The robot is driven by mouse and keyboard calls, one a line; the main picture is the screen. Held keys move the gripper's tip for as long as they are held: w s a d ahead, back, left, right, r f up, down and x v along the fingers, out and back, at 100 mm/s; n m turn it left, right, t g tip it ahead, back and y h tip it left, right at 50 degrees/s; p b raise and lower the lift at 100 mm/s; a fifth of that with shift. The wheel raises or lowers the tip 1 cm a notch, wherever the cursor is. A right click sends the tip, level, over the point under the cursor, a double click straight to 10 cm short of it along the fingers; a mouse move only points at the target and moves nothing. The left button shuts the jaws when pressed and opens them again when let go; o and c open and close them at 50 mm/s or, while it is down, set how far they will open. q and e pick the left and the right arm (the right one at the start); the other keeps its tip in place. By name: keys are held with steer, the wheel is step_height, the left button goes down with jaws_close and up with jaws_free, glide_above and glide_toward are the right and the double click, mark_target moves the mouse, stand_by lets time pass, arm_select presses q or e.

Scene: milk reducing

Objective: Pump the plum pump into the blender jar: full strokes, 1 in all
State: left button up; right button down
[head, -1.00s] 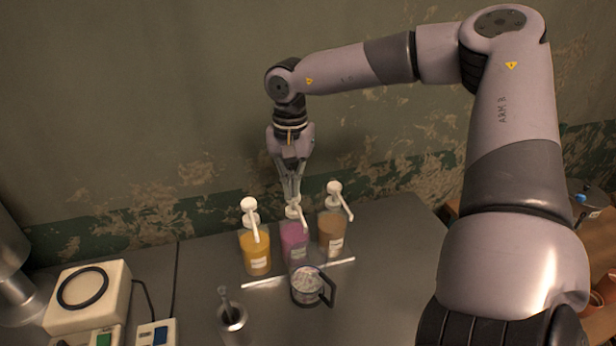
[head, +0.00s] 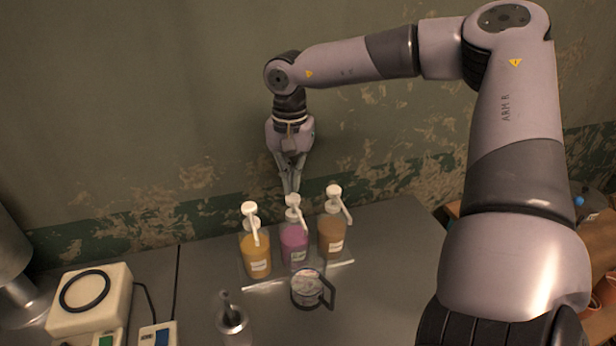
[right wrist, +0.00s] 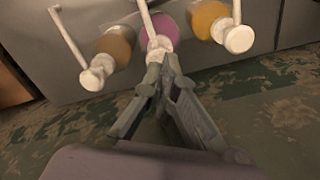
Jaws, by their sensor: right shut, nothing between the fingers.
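The plum pump (head: 294,243) is the purple bottle in the middle of a row of three. Its white pump head (head: 293,200) stands raised, with the spout pointing toward the blender jar. The blender jar (head: 298,297), small and clear with a dark handle, stands just in front of it. My right gripper (head: 291,189) is shut and empty, pointing down right above the plum pump head. In the right wrist view the fingertips (right wrist: 158,62) are at the white head (right wrist: 159,44); I cannot tell whether they touch. My left gripper is not in view.
A yellow pump (head: 257,255) stands left of the plum one and a brown pump (head: 331,235) right of it, both close. A metal cup with a tool (head: 232,322) stands at the front. A white device (head: 92,300) is at left. The counter right of the jar is clear.

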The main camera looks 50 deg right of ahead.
step_height(320, 180, up, 6)
steer(key=p, duration=0.3)
steer(key=shift+f, duration=0.1)
stand_by(0.6)
